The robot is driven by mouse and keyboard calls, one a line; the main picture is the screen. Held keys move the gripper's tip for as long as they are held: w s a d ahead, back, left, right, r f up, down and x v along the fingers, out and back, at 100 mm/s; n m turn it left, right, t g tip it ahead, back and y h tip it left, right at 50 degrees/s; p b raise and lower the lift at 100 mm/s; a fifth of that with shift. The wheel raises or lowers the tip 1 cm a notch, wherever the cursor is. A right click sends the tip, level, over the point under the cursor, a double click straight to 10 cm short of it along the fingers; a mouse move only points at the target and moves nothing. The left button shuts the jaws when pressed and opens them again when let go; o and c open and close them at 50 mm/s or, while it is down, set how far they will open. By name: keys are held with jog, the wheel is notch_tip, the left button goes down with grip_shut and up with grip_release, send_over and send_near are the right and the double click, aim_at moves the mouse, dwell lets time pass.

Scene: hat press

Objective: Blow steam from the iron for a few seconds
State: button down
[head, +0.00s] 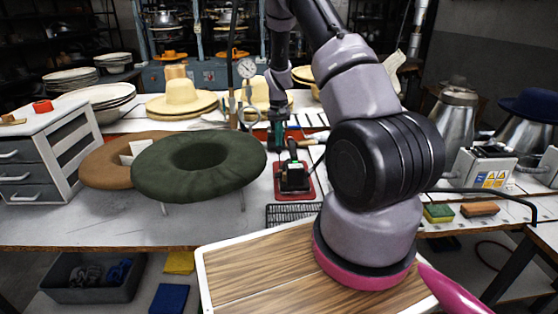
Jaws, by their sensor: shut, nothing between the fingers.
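The iron (292,178) appears as a small dark block with a bright green patch. It sits on a red rest (308,188) on the white worktable, near the middle of the head view. My gripper (277,146) points down just behind and slightly left of the iron. It is small and dark here, looks shut and holds nothing that I can see. I cannot tell whether it touches the iron. No steam shows. The iron's fine details are too small to make out.
A green felt hat ring (190,185) and a brown one (110,165) stand left of the iron. A black grate (292,215) lies in front. Straw hats (181,95) and a dial gauge (247,68) are behind. Sponges (438,213) and metal pots (453,120) are at right.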

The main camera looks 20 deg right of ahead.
jog(key=shift+f, duration=1.6)
dwell(0.3)
jog(key=shift+r, duration=3.55)
jog(key=shift+r, duration=0.25)
notch_tip(320, 180, up, 14)
jog(key=t, duration=0.2)
send_over(279, 149)
jog(key=s+a, duration=0.3)
jog(key=s, duration=0.1)
jog(key=s+a+r+t+y, duration=0.1)
jog(key=s+a+r, duration=0.2)
jog(key=s+r, duration=0.55)
jog(key=s+a+r+t, duration=0.1)
jog(key=s+r, duration=0.2)
jog(key=s, duration=0.4)
jog(key=s+a+r+t, duration=0.1)
jog(key=s+a+r, duration=0.1)
jog(key=s+r, duration=0.2)
jog(key=s+a+r+t+y, duration=0.1)
jog(key=s+r, duration=0.3)
jog(key=s, duration=0.6)
jog(key=shift+a+r+m+t, duration=0.2)
jog(key=shift+a+m+t, duration=0.15)
jog(key=shift+t, duration=0.25)
